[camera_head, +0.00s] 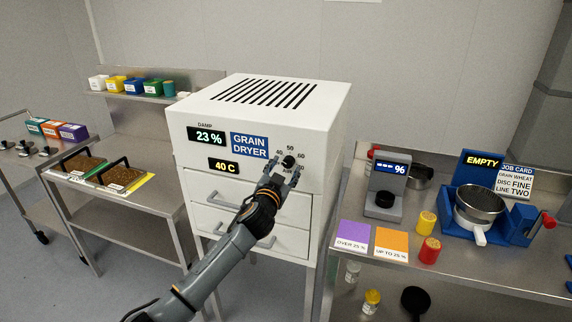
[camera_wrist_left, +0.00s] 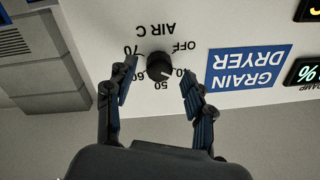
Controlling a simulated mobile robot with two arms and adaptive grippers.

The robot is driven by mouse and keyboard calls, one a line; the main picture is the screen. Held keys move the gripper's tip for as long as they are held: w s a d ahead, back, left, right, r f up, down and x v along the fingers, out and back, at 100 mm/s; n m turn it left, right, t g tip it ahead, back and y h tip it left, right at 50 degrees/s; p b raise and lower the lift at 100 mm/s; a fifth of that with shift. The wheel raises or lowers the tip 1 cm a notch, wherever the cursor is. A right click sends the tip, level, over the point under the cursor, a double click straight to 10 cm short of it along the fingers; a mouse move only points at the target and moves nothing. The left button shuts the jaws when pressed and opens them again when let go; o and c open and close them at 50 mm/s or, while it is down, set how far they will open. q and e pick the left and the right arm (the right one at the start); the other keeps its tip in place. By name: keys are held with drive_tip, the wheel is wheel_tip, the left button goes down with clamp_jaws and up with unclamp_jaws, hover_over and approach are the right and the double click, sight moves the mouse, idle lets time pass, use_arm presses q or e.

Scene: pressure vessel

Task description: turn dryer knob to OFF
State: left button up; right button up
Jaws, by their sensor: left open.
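The white grain dryer (camera_head: 208,176) stands in the middle of the head view, with a small black knob (camera_head: 289,161) on its front panel. In the left wrist view the knob (camera_wrist_left: 159,67) appears upside down within a dial marked OFF, 40, 50, 60, 70 and AIR C. A small pale mark on the knob seems to face the 40 side, but this is hard to tell. My left gripper (camera_head: 285,171) is open, its fingers on either side of the knob with gaps showing in the wrist view (camera_wrist_left: 158,77). My right gripper is out of view.
The dryer's displays read 23 % (camera_head: 209,137) and 40 C (camera_head: 223,165). Drawer handles (camera_head: 224,200) protrude below my left gripper. The right bench holds a meter (camera_head: 385,190), coloured cards and a blue mill (camera_head: 470,205). Trays of grain (camera_head: 118,176) stand on the left table.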

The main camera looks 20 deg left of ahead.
use_arm(q)
drive_tip(key=shift+w+d, duration=0.1)
drive_tip(key=shift+w, duration=0.65)
drive_tip(key=c, duration=0.5)
clamp_jaws()
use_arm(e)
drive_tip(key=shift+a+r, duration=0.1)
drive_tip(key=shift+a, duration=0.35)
